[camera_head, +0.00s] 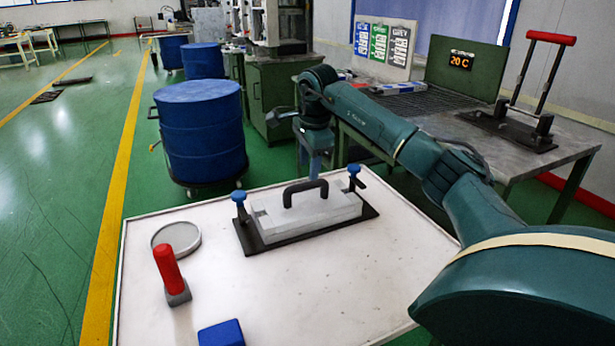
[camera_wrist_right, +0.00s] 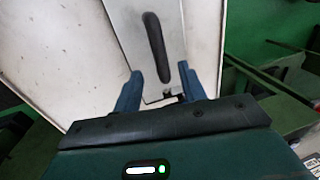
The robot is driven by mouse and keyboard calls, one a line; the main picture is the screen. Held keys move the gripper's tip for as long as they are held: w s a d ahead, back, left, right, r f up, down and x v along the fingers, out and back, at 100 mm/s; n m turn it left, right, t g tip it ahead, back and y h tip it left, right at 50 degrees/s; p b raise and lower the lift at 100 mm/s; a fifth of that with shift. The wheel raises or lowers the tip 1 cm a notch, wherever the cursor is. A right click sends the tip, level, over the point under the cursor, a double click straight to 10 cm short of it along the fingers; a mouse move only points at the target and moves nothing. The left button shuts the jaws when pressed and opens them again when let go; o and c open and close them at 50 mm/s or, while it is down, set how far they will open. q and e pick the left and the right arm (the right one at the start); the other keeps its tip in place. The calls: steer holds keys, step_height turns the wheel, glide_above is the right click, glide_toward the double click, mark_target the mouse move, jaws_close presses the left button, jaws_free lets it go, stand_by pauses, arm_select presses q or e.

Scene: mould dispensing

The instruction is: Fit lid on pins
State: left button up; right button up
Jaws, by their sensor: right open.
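The lid (camera_head: 312,212) is a light grey block with a black arched handle (camera_head: 305,187). It lies over a dark base plate (camera_head: 262,246) on the white table, between two blue-knobbed clamps (camera_head: 239,198) (camera_head: 354,171). I cannot see the pins or tell whether the lid is fully seated. My right gripper (camera_head: 314,167) is behind the lid in the head view. In the right wrist view the gripper (camera_wrist_right: 163,77) is open and empty, its blue fingers apart over one end of the lid (camera_wrist_right: 130,22); the handle (camera_wrist_right: 156,45) shows beyond. My left gripper is not in view.
On the white table (camera_head: 335,290) are a grey round dish (camera_head: 190,232), a red-handled tool (camera_head: 168,266) and a blue block (camera_head: 221,333). Blue drums (camera_head: 201,130) stand behind it. A bench with a press (camera_head: 510,130) and temperature display (camera_head: 462,60) stands at right. The table's front right is clear.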

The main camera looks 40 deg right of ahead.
steer(key=shift+s+a+r, duration=0.1)
steer(key=shift+s+r, duration=0.15)
steer(key=shift+r, duration=0.9)
steer(key=shift+s+a+r, duration=0.1)
steer(key=shift+s+r, duration=0.1)
steer(key=shift+r, duration=0.95)
